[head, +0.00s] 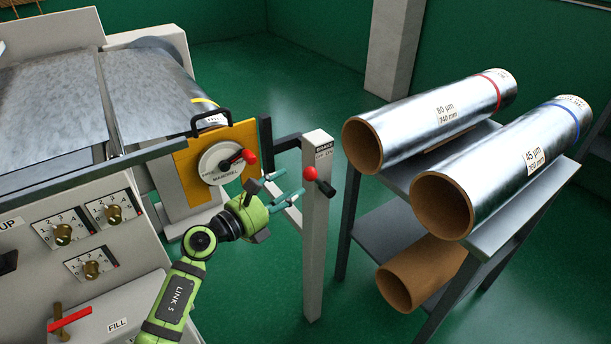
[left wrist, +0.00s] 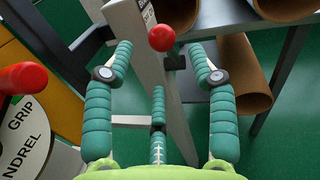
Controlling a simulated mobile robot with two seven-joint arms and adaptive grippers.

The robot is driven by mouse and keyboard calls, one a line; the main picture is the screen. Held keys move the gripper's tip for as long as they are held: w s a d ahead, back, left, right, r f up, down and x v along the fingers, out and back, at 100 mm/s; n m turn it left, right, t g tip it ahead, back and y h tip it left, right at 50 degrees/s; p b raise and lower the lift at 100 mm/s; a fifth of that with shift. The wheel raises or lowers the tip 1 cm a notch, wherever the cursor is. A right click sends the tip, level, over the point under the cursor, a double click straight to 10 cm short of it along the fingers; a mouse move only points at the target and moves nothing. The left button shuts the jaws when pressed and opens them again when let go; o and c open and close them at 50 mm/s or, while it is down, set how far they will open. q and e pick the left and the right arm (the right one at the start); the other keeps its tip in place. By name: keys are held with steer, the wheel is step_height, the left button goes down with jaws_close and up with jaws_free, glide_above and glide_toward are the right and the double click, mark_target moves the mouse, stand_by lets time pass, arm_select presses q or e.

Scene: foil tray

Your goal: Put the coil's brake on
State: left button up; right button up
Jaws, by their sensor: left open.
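The brake lever (head: 320,181) is a short dark arm with a red ball knob, mounted on a pale upright post (head: 317,230) with a BRAKE label near its top. My left gripper (head: 284,188) is open just left of the post, its teal fingers pointing toward the lever. In the left wrist view the red knob (left wrist: 161,37) shows beyond and between the spread fingertips, apart from them. The coil (head: 155,85) of foil is at upper left, behind the yellow mandrel plate. My right gripper is out of view.
The mandrel dial (head: 222,163) with its red-gripped handle (head: 244,157) stands close to the left of my gripper. A dark bar reaches the post from the plate. A rack (head: 385,178) with foil rolls (head: 430,120) stands right. Green floor between post and rack is clear.

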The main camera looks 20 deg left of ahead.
mark_target(305, 176)
arm_select(q)
steer(key=x, duration=0.6)
steer(key=shift+w+d+p, duration=0.25)
steer(key=shift+w+p, duration=0.05)
steer(key=shift+r, duration=0.15)
jaws_close()
